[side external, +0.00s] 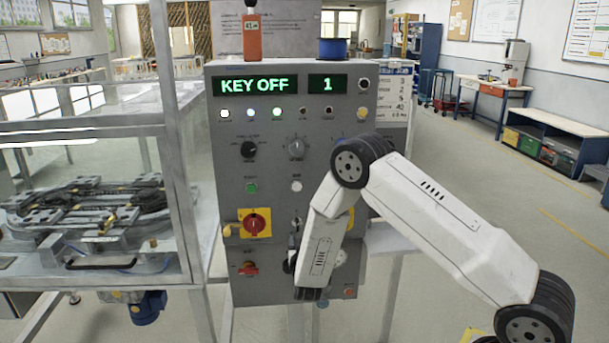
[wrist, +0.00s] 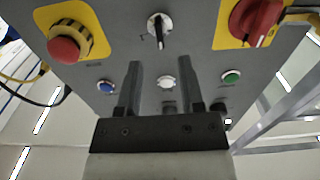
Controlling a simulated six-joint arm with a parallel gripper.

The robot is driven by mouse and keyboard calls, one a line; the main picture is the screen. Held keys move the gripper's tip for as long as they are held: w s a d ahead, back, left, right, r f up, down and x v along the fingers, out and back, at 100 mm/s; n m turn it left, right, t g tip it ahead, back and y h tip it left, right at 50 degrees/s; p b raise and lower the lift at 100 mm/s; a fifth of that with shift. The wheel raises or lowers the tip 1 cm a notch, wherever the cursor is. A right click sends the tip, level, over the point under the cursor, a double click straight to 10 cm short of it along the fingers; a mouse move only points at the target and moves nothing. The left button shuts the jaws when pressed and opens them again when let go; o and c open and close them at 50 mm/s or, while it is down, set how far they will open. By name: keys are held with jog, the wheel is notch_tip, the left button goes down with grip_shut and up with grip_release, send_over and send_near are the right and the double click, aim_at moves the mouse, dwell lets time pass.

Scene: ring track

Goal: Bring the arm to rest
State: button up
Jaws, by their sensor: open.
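My gripper (wrist: 160,75) is open, its two dark fingers apart and empty in front of the grey control panel (side external: 230,290). In the wrist view a white button (wrist: 166,83) shows between the fingers, and a key switch (wrist: 158,28) shows beyond the fingertips. I see no contact with either. In the side view my arm is folded in front of the panel's right half, and its wrist link hides most of the gripper. The panel display (side external: 255,86) reads KEY OFF, and a smaller one (side external: 327,83) reads 1.
A red knob on a yellow plate (side external: 254,222) and a red mushroom button (wrist: 66,48) flank the key switch. A glazed enclosure with a ring track (side external: 100,205) stands left of the panel. The floor on the right is open, with a bench (side external: 550,125) farther back.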

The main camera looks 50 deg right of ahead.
jog(key=shift+s+a, duration=0.35)
jog(key=s+a+r+n+g+y, duration=0.2)
jog(key=a+n+y, duration=0.1)
jog(key=a+y, duration=0.2)
jog(key=s+a+r+n+g+y, duration=0.1)
jog(key=s+a+r+n+y, duration=0.15)
jog(key=a+y, duration=0.3)
jog(key=s+a+r+n+g+y, duration=0.1)
jog(key=s+g, duration=0.6)
jog(key=s, duration=1.1)
jog(key=shift+s+a+r+n+y, duration=0.25)
jog(key=shift+a+n+y, duration=0.4)
jog(key=shift+a+n, duration=0.4)
jog(key=shift+d, duration=0.15)
